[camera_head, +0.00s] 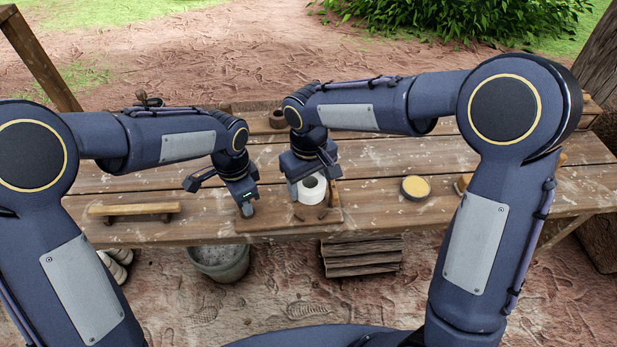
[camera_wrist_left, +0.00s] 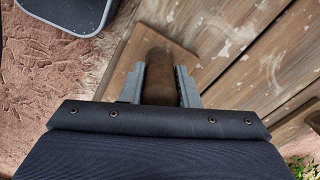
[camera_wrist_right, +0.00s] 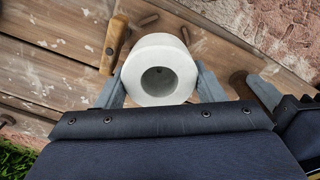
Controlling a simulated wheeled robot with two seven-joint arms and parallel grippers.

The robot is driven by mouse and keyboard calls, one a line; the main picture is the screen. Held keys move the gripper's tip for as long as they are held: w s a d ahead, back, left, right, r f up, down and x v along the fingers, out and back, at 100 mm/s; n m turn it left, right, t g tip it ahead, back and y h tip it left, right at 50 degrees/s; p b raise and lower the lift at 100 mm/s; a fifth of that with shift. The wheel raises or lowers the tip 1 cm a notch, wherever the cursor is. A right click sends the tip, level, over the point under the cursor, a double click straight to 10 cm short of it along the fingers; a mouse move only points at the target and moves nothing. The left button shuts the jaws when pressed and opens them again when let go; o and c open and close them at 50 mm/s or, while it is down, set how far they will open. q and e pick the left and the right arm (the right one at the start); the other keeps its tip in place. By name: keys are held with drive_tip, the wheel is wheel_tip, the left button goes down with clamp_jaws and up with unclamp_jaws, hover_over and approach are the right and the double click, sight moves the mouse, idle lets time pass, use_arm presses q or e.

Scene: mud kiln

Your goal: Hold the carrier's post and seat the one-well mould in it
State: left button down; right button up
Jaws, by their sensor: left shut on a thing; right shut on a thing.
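The carrier is a flat wooden board (camera_head: 275,224) at the bench's front edge; it also shows in the left wrist view (camera_wrist_left: 121,52). My left gripper (camera_head: 246,205) is shut around its upright brown post (camera_wrist_left: 158,77). My right gripper (camera_head: 312,190) is shut on the white round mould (camera_head: 311,189), which has one central well. In the right wrist view the mould (camera_wrist_right: 158,60) sits between both fingers, with short pegs (camera_wrist_right: 149,20) and a lighter wooden piece (camera_wrist_right: 115,42) close to it. I cannot tell whether the mould touches the board.
A round pot with yellow contents (camera_head: 415,187) stands right of the carrier. A brown cup (camera_head: 277,119) is at the back. A bucket (camera_head: 220,262) and stacked wood (camera_head: 361,257) are below the front edge.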

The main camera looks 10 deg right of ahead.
drive_tip(key=shift+f, duration=0.1)
drive_tip(key=shift+f, duration=1.95)
drive_tip(key=shift+f, duration=0.55)
drive_tip(key=o, duration=1.2)
drive_tip(key=shift+r, duration=2.55)
